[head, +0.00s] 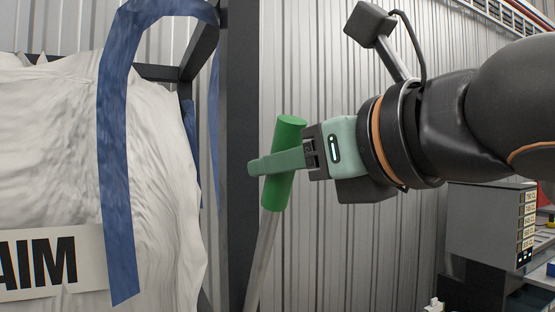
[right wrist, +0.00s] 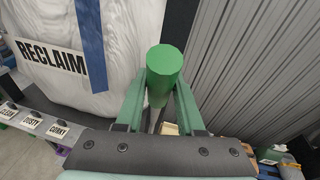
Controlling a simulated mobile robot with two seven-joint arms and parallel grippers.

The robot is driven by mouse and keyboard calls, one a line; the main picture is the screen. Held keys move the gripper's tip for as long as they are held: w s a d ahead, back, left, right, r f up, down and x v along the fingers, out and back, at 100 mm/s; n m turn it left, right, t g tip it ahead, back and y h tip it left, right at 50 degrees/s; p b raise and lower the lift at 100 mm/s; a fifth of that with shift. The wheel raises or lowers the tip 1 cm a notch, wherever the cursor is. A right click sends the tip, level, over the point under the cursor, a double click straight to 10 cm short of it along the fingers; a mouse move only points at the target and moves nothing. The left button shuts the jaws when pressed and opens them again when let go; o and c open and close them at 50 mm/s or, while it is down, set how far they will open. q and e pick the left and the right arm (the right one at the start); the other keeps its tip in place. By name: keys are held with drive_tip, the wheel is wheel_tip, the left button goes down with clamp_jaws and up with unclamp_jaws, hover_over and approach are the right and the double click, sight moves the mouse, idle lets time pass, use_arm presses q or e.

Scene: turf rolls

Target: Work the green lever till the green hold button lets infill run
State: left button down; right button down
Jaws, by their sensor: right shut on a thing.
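The green lever (head: 284,165) is a thick green cylinder grip on a grey metal rod, tilted a little to the right at its top in the head view. My right gripper (head: 275,163) is shut on this grip, with a finger lying across its middle. In the right wrist view the lever's round green end (right wrist: 164,62) stands up between the two green fingers (right wrist: 160,105). The rod's lower end is out of the head view. I see no green hold button in either view. My left gripper is not in view.
A big white bag (head: 150,150) with a blue strap (head: 115,150) hangs left of the lever, beside a dark post (head: 237,120). It reads RECLAIM in the right wrist view. A grey box with lit labels (head: 490,225) stands right. A corrugated wall (head: 330,260) is behind.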

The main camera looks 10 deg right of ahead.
drive_tip(key=shift+w+a+r+g+h, duration=0.25)
drive_tip(key=shift+w+a+r+g, duration=0.25)
drive_tip(key=shift+w, duration=0.75)
drive_tip(key=shift+w+a+r+g+h, duration=0.35)
drive_tip(key=shift+w+g, duration=0.3)
drive_tip(key=shift+w, duration=0.6)
drive_tip(key=shift+w+a+r+g+h, duration=0.2)
drive_tip(key=shift+w+a+r+g, duration=0.3)
drive_tip(key=shift+w, duration=0.75)
drive_tip(key=shift+d+f, duration=0.1)
drive_tip(key=shift+d, duration=0.05)
drive_tip(key=c, duration=0.5)
unclamp_jaws()
drive_tip(key=shift+f, duration=0.1)
drive_tip(key=v, duration=1.2)
drive_tip(key=shift+s+d+b, duration=0.15)
drive_tip(key=shift+d+b, duration=0.05)
drive_tip(key=shift+b, duration=0.1)
